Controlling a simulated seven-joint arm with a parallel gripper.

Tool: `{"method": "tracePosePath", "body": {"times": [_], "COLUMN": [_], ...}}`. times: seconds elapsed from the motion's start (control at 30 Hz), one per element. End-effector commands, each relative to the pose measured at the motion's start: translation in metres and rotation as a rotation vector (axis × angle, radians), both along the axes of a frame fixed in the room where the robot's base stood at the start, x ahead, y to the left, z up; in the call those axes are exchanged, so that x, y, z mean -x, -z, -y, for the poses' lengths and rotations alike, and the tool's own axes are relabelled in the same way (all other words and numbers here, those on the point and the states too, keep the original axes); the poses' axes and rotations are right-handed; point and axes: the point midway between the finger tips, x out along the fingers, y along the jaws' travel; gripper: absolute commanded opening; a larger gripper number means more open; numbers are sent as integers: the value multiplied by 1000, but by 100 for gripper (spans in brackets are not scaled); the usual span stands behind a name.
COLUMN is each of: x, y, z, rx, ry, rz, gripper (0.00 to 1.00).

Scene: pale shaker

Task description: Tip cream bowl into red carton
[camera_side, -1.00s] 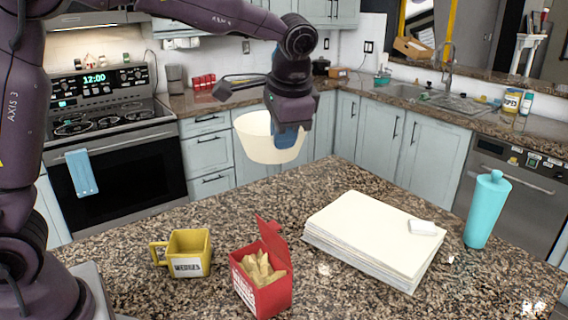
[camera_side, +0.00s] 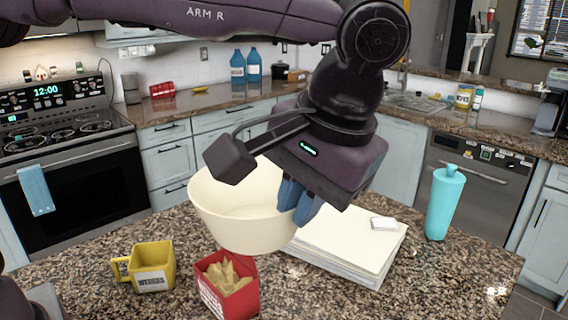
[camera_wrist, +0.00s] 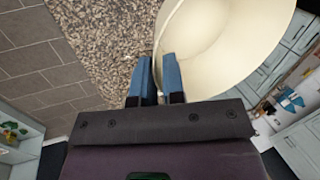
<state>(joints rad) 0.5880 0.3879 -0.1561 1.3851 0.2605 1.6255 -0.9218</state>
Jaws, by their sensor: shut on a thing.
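The cream bowl (camera_side: 236,208) is held above the counter, close behind and above the red carton, slightly tilted in the side view. My gripper (camera_side: 297,203) is shut on the bowl's right rim with its blue fingers. In the wrist view the bowl (camera_wrist: 225,45) fills the upper right, and my gripper (camera_wrist: 158,72) pinches its near wall. I cannot make out any contents in the bowl. The red carton (camera_side: 232,300) stands on the counter, open at the top, with tan wedge-like pieces inside.
A yellow mug (camera_side: 152,268) stands left of the carton. A paper stack (camera_side: 350,245) with a small white block (camera_side: 384,223) lies to the right. A teal shaker bottle (camera_side: 444,203) stands farther right. The speckled counter (camera_side: 450,285) is clear at the front right.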

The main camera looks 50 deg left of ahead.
Motion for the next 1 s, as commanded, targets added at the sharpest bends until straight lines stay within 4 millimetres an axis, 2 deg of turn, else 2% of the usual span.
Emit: {"method": "tracePosePath", "body": {"times": [0.17, 0.43, 0.7, 0.8, 0.9, 1.0], "x": [22, 22, 22, 22, 22, 21], "y": [-1, 56, 140, 163, 176, 181], "z": [26, 24, 24, 24, 24, 25], "rx": [0, -4, -5, -3, -2, 1], "ry": [-56, -62, -61, -62, -61, -61], "rz": [0, -3, -4, -2, 1, 3], "gripper": [0, 0, 0, 0, 0, 0]}}
